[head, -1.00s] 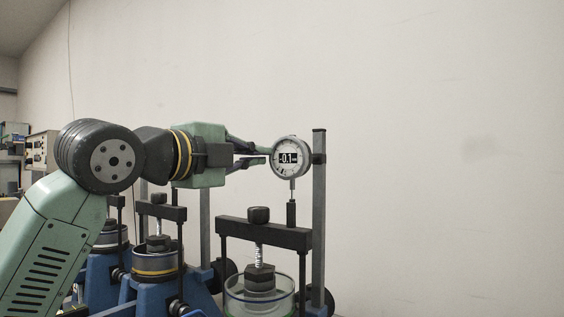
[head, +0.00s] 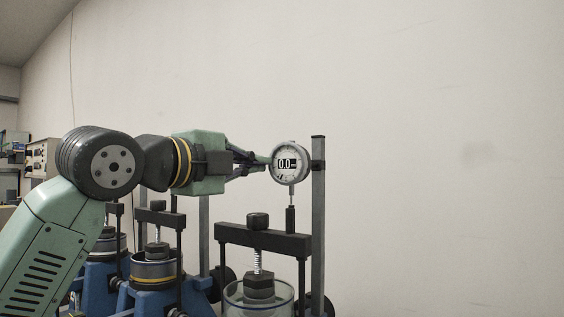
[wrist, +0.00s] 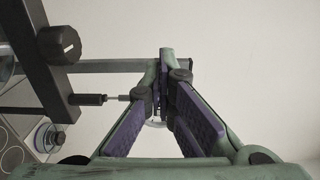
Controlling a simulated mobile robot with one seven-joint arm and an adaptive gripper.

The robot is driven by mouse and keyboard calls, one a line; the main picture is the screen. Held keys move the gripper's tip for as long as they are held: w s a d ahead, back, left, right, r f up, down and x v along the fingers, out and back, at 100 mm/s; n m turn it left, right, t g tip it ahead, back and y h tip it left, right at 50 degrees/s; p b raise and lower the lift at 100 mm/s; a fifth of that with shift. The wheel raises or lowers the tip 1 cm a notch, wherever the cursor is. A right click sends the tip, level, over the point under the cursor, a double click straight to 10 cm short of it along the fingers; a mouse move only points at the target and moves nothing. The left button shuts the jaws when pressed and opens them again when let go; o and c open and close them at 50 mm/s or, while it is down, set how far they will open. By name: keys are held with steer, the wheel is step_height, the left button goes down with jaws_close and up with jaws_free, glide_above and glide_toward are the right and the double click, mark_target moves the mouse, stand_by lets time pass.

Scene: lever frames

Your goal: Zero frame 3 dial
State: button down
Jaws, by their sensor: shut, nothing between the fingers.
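The frame's post (head: 318,225) stands just right of the dial. A clear cell (head: 258,297) sits under the crossbar. More lever frames with blue bases (head: 150,297) stand to the left under my arm. The wall side at the right is clear.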

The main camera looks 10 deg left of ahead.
steer(key=v, duration=0.2)
steer(key=b+v, duration=0.1)
steer(key=v, duration=0.2)
steer(key=shift+a+f, duration=0.2)
steer(key=shift+a, duration=0.1)
